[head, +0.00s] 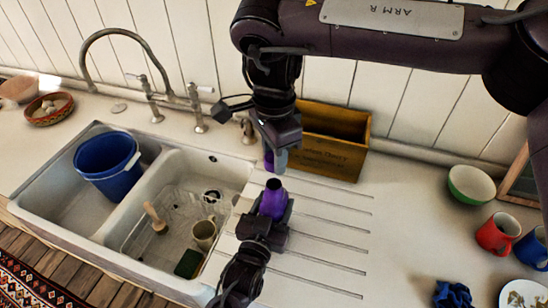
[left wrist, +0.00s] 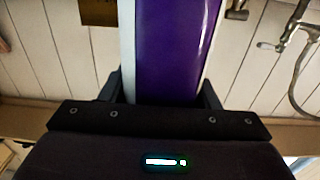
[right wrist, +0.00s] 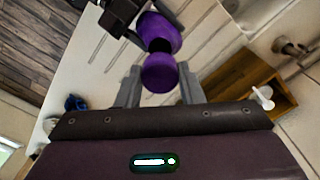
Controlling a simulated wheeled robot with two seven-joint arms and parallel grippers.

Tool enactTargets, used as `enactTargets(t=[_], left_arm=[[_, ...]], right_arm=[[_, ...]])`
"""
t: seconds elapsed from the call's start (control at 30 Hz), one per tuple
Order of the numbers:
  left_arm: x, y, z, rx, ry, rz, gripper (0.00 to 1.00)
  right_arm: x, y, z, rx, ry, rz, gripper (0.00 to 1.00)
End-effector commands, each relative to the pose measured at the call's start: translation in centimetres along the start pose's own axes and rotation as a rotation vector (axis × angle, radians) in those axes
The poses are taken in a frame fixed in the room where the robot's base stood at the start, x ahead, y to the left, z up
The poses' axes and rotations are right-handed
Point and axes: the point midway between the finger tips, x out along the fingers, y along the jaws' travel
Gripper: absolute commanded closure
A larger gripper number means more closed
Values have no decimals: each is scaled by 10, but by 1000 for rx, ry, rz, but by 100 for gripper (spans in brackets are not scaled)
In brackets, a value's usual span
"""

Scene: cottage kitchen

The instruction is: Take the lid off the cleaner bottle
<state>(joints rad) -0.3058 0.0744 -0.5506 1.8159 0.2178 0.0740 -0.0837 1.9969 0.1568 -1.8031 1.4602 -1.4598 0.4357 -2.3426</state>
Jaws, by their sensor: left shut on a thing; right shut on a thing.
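The purple cleaner bottle (head: 273,205) is held over the ribbed drainboard, right of the sink; its dark top shows uncovered. My left gripper (head: 267,217) is shut around its body, which fills the middle of the left wrist view (left wrist: 175,50). My right gripper (head: 275,160) points down from above, shut on the purple lid (head: 268,160). The lid (right wrist: 159,74) sits between its fingers in the right wrist view, with the bottle (right wrist: 160,30) beyond it. In the head view a gap shows between lid and bottle. The right fingers partly hide the lid.
A wooden crate (head: 340,155) stands behind the grippers against the wall. The double sink (head: 140,215) at left holds a blue bucket (head: 107,165), a brush and a beige mug (head: 204,235). A green bowl (head: 471,184), red mug (head: 495,234) and blue cloth (head: 453,295) are at right.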

Motion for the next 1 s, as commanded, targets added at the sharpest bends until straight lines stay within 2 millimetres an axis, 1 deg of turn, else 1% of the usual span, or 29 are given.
enactTargets(t=[0.07,0.1,0.27,0.53,0.67,0.77,1.0], left_arm=[[0,0,0,0,1,0,100],[0,0,0,0,1,0,40],[0,0,0,0,1,0,19],[0,0,0,0,0,0,19],[-10,0,3,0,-2,0,19],[-26,0,4,0,-2,1,19],[-78,0,5,0,-4,2,19]], right_arm=[[0,0,0,0,0,0,93],[0,0,0,0,0,0,93],[0,0,0,0,0,0,93],[1,0,0,0,0,0,93],[5,0,0,0,0,1,93],[11,0,0,0,0,1,93],[28,0,0,0,0,0,93]])
